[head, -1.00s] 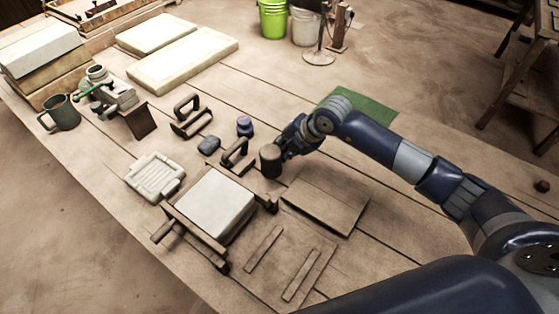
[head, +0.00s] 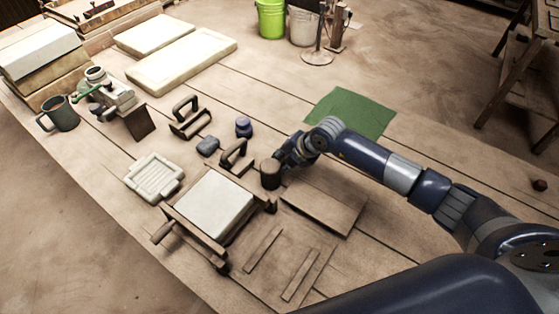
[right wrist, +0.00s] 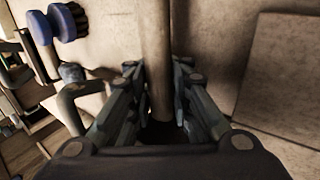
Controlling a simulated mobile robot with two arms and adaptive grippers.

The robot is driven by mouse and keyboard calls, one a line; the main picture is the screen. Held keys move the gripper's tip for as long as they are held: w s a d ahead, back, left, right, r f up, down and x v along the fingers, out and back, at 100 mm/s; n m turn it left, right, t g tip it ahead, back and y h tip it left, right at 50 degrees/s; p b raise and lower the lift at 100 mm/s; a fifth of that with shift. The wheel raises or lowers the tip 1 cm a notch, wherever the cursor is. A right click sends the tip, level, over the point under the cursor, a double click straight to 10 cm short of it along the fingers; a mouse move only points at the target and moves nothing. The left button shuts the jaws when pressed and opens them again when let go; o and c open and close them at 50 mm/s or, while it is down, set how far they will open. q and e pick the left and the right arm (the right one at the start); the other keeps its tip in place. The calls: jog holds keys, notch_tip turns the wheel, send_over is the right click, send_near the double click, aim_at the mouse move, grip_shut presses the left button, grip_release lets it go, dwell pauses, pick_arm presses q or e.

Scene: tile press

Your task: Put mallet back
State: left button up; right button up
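The mallet has a dark brown cylindrical head (head: 270,174), seen in the head view at the near-left end of my right gripper (head: 285,158). In the right wrist view its pale brown handle (right wrist: 156,60) runs between the two fingers of my right gripper (right wrist: 158,112). The fingers sit close on both sides of the handle, shut on it. The mallet is over the table between a flat wooden board (head: 322,202) and a dark tool with a raised handle (head: 236,154). Whether the mallet head touches the table is unclear. My left gripper is not in view.
A wooden frame holds a pale slab (head: 215,204) at the near left of the mallet. A green mat (head: 352,112) lies bare beyond my right arm.

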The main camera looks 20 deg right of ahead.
jog(key=o, duration=0.5)
jog(key=shift+c, duration=0.2)
jog(key=shift+r, duration=0.3)
jog(key=b+v, duration=0.1)
jog(key=v, duration=1)
jog(key=shift+w, duration=0.1)
